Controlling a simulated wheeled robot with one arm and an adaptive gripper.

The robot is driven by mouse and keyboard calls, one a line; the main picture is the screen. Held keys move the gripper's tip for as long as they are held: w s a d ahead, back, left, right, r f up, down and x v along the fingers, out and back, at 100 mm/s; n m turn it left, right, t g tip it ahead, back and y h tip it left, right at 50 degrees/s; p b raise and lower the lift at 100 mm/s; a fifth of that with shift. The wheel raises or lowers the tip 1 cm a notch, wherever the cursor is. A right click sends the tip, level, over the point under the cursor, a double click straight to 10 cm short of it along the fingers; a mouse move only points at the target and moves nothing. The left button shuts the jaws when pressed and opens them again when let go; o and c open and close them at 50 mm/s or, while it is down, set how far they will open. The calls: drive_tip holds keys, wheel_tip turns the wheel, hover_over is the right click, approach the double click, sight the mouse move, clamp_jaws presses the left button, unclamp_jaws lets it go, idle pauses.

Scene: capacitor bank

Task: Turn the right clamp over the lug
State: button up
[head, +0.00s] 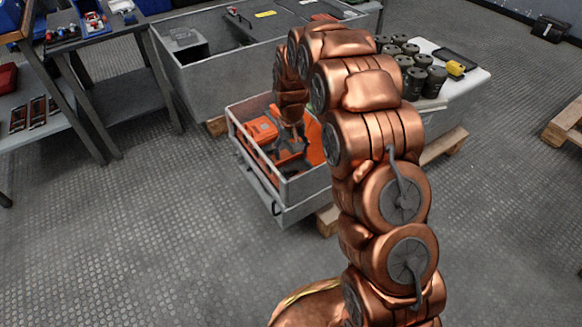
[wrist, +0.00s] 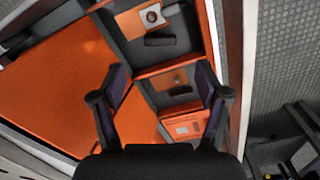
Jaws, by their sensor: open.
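My gripper (wrist: 161,74) is open and empty in the wrist view. It points into a grey-walled box (head: 290,192) with orange parts inside. Between and beyond the fingers is a dark recess with an orange block (wrist: 172,80) bearing a small pale fitting. Above it, an orange plate (wrist: 140,20) carries a pale square fitting with a round hole; a dark slot lies below it. Lower down is an orange piece with a pale label (wrist: 187,126). I cannot tell which of these is the right clamp or the lug. In the head view my arm hides part of the box.
A large orange panel (wrist: 50,75) fills the left of the wrist view. Black cylinders (head: 410,62) and a yellow item (head: 455,68) stand on a pale table behind my arm. A large grey cabinet (head: 215,80) stands behind the box. Open floor (head: 150,240) lies to the left.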

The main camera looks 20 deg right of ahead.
sight(291, 170)
wheel_tip(291, 170, down, 8)
drive_tip(key=b, duration=0.2)
drive_tip(key=shift+r+b, duration=0.1)
drive_tip(key=shift+b, duration=0.25)
drive_tip(key=shift+c, duration=0.4)
drive_tip(key=c, duration=1.1)
